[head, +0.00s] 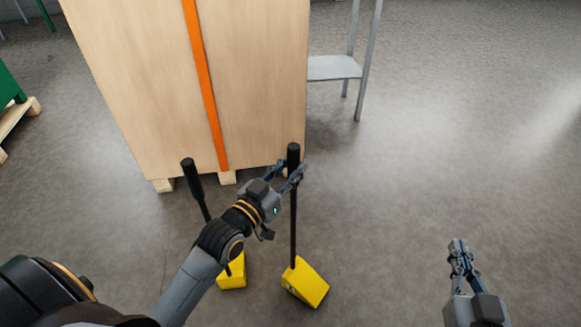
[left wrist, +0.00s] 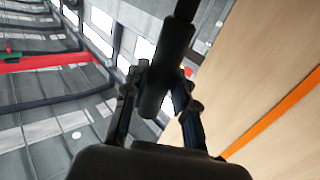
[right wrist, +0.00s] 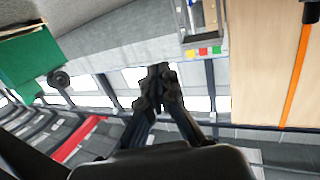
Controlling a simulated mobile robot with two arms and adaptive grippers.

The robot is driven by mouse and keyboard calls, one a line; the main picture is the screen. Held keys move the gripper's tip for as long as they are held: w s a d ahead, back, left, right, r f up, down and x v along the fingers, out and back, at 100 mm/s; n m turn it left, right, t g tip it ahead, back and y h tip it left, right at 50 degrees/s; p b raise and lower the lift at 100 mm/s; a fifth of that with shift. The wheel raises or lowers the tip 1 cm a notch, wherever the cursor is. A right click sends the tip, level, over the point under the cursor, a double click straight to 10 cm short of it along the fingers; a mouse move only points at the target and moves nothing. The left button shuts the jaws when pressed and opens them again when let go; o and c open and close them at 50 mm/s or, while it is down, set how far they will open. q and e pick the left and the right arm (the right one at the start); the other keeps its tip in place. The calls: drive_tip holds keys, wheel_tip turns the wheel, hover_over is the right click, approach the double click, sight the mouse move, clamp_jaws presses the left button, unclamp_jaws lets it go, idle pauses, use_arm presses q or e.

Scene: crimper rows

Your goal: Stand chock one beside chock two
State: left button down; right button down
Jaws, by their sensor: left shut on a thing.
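Two yellow wedge chocks with long black handles are in the head view; I cannot tell which is chock one. I cannot tell whether the held chock touches the floor. The left chock (head: 233,274) stands on the floor a short gap to the left, partly hidden by my left arm; its handle (head: 195,181) points up. My right gripper (head: 460,252) is shut and empty at the right.
A large wooden crate (head: 130,85) with an orange strap (head: 203,80) stands on wooden feet just behind the chocks. A grey metal stand (head: 335,68) is behind it at the right. A green object on a pallet (head: 14,122) is at the left edge. The floor at the right is clear.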

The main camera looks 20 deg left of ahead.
use_arm(q)
drive_tip(key=shift+f+b, duration=0.4)
drive_tip(key=shift+f, duration=0.4)
use_arm(e)
drive_tip(key=shift+a+r+t+y, duration=0.2)
drive_tip(key=shift+r+t, duration=0.35)
drive_tip(key=shift+r, duration=0.35)
drive_tip(key=shift+a+r+t+y, duration=0.1)
drive_tip(key=shift+r+t+y, duration=0.1)
drive_tip(key=shift+r+t, duration=0.55)
drive_tip(key=shift+a+r+t+y, duration=0.1)
drive_tip(key=shift+r+t+y, duration=0.15)
drive_tip(key=shift+r, duration=0.85)
use_arm(q)
drive_tip(key=c, duration=1.4)
unclamp_jaws()
drive_tip(key=shift+f, duration=0.35)
drive_tip(key=o, duration=0.3)
drive_tip(key=shift+o, duration=0.2)
drive_tip(key=shift+s+r, duration=0.1)
